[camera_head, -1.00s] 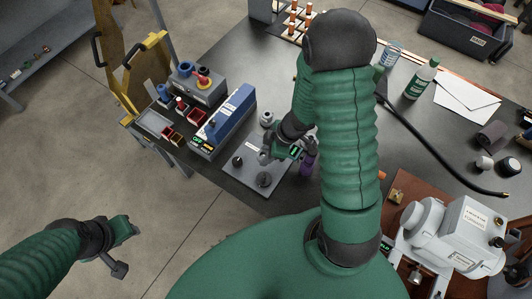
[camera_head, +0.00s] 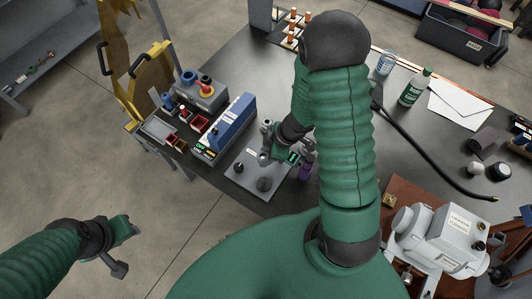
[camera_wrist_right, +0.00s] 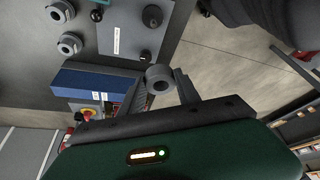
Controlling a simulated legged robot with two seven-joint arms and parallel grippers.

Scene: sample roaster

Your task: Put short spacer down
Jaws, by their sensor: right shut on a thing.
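My right gripper (camera_wrist_right: 160,90) is shut on a short grey ring-shaped spacer (camera_wrist_right: 159,79), its hole facing the camera. In the head view my right gripper (camera_head: 268,147) hangs over the far part of a grey plate (camera_head: 243,184) with a white label and dark knobs. The plate also shows at the top of the wrist view (camera_wrist_right: 126,18). Two more grey ring-shaped pieces, an upper one (camera_wrist_right: 60,12) and a lower one (camera_wrist_right: 70,43), sit beside the plate in the wrist view. My left gripper (camera_head: 124,248) is open and empty over the floor at left.
A blue box-shaped device (camera_head: 231,125) stands left of the plate. A purple item (camera_head: 305,171) is close to my right wrist. A white machine (camera_head: 450,235) stands at right.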

